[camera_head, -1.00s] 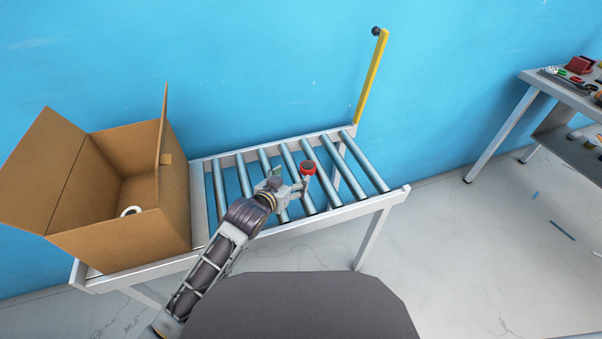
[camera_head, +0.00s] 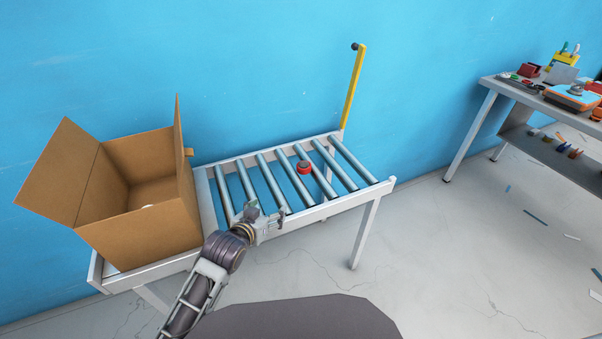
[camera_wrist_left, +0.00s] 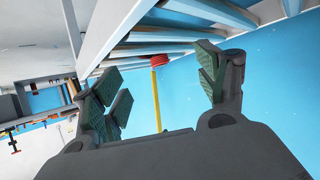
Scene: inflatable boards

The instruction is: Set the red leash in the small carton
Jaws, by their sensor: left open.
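The red leash (camera_head: 304,167), a small round red coil with a dark centre, rests on the rollers of the conveyor (camera_head: 388,184). It also shows in the left wrist view (camera_wrist_left: 172,61), beyond the fingers. My left gripper (camera_head: 268,216) is open and empty at the conveyor's front edge, to the lower left of the leash and apart from it. Its spread fingers show in the left wrist view (camera_wrist_left: 160,85). The open cardboard carton (camera_head: 150,238) stands at the conveyor's left end, flaps up. Its floor is partly hidden by the front wall. My right gripper is out of view.
A white item (camera_head: 148,206) shows just over the carton's front wall. A yellow post (camera_head: 354,88) rises at the conveyor's far right corner. A workbench (camera_head: 500,86) with tools stands at the right. The rollers around the leash are clear.

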